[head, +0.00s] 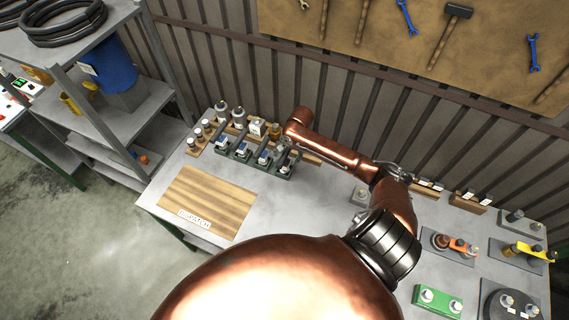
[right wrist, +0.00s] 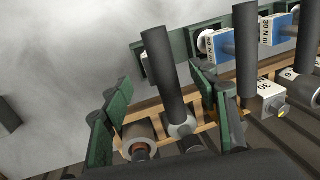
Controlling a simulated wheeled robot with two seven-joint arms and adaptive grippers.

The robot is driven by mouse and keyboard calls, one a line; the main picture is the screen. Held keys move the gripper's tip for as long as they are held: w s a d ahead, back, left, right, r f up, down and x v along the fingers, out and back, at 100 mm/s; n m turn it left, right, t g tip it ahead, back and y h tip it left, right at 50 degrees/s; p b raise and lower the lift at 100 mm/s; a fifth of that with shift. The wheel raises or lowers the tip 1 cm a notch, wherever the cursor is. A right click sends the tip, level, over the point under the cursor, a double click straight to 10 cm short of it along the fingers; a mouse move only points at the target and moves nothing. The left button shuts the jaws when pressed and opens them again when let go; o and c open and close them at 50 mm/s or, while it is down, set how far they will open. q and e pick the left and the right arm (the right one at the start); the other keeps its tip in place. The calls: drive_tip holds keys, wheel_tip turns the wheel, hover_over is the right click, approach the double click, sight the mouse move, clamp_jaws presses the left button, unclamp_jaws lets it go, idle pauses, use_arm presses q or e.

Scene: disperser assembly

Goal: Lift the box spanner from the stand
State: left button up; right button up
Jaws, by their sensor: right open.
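In the head view my right arm reaches over the bench to the dark green stand (head: 245,161) near the bench's back left. My right gripper (head: 287,154) is at the stand's right end, small and partly hidden. In the right wrist view my right gripper (right wrist: 160,84) is open, with one green finger on each side of a dark round bar (right wrist: 164,72). The bar ends at a grey round head; it may be the box spanner, but I cannot tell for sure. I see no clear contact with the fingers. My left gripper is not in view.
A wooden rack (head: 196,138) is at the bench's back left. A wooden board (head: 212,199) lies in front of the stand. Several part fixtures, one a green block (head: 437,301), occupy the right side.

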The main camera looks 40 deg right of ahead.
drive_tip(key=shift+w+f+p, duration=0.2)
drive_tip(key=shift+f, duration=1)
drive_tip(key=shift+w+f+p, duration=0.2)
drive_tip(key=shift+f, duration=0.95)
drive_tip(key=shift+w+f+p, duration=0.2)
drive_tip(key=shift+f, duration=1)
drive_tip(key=c, duration=1.4)
drive_tip(key=shift+w+r, duration=0.1)
clamp_jaws()
